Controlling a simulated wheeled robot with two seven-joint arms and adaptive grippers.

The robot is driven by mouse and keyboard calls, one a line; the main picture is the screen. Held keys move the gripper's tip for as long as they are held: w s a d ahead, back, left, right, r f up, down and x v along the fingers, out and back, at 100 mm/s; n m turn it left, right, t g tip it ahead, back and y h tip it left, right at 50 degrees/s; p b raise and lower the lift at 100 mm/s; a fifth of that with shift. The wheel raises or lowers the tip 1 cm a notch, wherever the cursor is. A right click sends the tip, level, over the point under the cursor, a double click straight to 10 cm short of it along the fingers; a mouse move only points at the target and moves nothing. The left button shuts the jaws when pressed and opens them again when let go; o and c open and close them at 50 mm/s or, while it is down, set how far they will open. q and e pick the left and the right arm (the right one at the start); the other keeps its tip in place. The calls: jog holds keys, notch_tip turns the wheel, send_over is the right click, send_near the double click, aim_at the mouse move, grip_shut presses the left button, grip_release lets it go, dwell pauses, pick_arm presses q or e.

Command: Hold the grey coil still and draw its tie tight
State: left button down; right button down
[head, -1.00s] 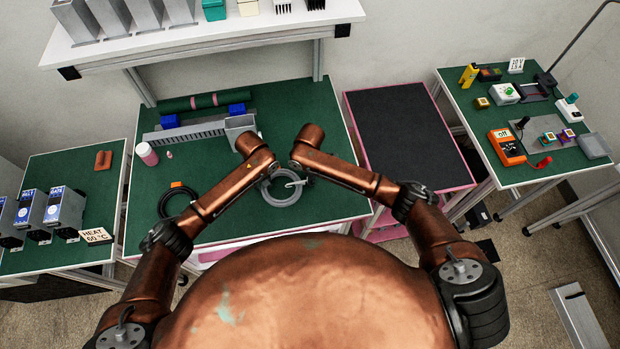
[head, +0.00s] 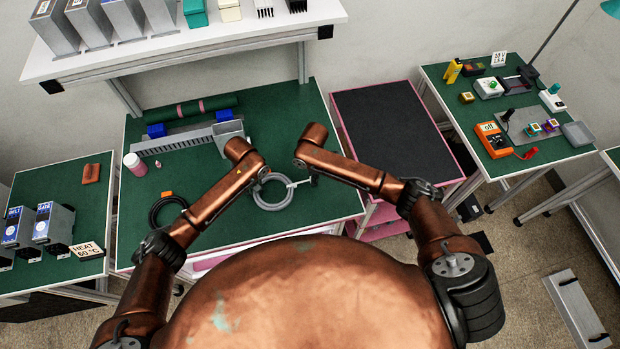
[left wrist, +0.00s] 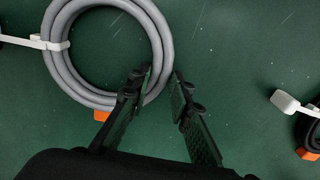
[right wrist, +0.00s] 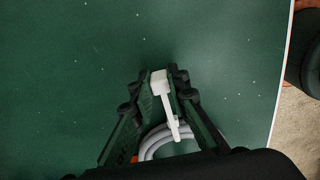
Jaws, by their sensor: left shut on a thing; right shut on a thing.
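The grey coil (head: 272,207) lies on the green bench mat; it also shows in the left wrist view (left wrist: 75,88). My left gripper (left wrist: 160,86) is shut on the side of the coil, one finger inside the ring and one outside. A white tie (left wrist: 50,44) wraps the coil on the opposite side. Its strap (head: 298,183) stretches out to the right in the head view. My right gripper (right wrist: 162,77) is shut on the white tab (right wrist: 160,84) at the tie's end, beside the coil. In the head view my forearms partly hide both grippers.
A black coil (head: 156,222) with an orange tag lies left of the grey coil. The mat in front of the grey coil is clear.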

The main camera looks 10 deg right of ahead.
pick_arm(q)
jog(key=shift+a, duration=0.1)
pick_arm(e)
jog(key=c, duration=1.8)
grip_release()
jog(key=shift+d, duration=0.1)
jog(key=shift+c, duration=0.2)
notch_tip(320, 180, up, 12)
pick_arm(q)
jog(key=c, duration=1.7)
grip_release()
